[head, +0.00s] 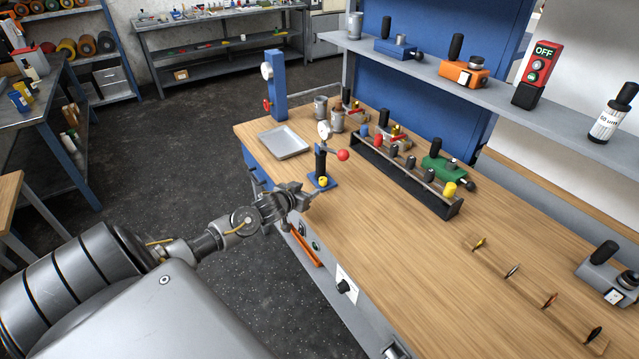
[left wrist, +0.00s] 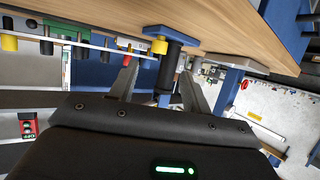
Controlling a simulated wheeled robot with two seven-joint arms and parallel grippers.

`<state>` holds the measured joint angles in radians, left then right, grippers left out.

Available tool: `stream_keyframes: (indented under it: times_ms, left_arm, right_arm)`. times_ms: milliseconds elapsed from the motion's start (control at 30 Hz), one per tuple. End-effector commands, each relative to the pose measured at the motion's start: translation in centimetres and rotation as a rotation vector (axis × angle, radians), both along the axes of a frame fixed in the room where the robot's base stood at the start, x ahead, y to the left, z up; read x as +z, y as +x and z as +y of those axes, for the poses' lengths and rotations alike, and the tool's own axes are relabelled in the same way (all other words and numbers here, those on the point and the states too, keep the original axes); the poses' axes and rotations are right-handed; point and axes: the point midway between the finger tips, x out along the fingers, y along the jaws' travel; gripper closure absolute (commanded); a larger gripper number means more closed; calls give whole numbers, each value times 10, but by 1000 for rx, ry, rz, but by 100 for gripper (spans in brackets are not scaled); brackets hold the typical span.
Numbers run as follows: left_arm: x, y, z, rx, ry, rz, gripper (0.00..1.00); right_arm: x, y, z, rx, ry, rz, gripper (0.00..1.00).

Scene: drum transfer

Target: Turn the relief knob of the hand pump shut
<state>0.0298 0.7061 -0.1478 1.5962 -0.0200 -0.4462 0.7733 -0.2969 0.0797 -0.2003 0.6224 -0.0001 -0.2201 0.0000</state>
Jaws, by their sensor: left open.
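The hand pump (head: 320,164) stands near the left edge of the wooden bench, with a blue base, black cylinder, white gauge and red ball-ended lever. Its yellow relief knob (head: 323,182) sits low on the side facing me. My left gripper (head: 313,194) is at the bench edge, close beside the knob. In the left wrist view the two fingers (left wrist: 158,68) are apart with nothing held; the yellow knob (left wrist: 159,46) shows just beyond and between the fingertips. Whether a finger touches the knob I cannot tell. My right gripper is not in view.
A grey tray (head: 284,141) lies left of the pump and a blue post (head: 275,88) stands behind it. A black rack (head: 408,180) with coloured handles stands to the right. The shelf (head: 480,90) overhangs the back.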

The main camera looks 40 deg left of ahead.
Motion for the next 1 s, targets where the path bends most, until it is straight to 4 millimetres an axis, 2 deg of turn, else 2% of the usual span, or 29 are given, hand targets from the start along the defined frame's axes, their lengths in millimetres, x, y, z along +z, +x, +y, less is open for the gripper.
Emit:
stream_keyframes:
  times_ms: [133, 433, 633, 933, 1000]
  left_arm:
    - [-9, 28, 5, 3, -2, -1, 52]
    - [-28, 68, 11, 1, -1, 0, 52]
    - [-32, 79, 13, 0, 0, 0, 52]
    - [-33, 80, 13, 0, 1, 0, 52]
    - [-33, 80, 13, 0, 1, 0, 60]
  right_arm:
    - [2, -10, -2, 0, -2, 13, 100]
    - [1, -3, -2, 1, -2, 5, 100]
    - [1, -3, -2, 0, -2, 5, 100]
    - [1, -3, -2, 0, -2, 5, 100]
    - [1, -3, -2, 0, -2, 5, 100]
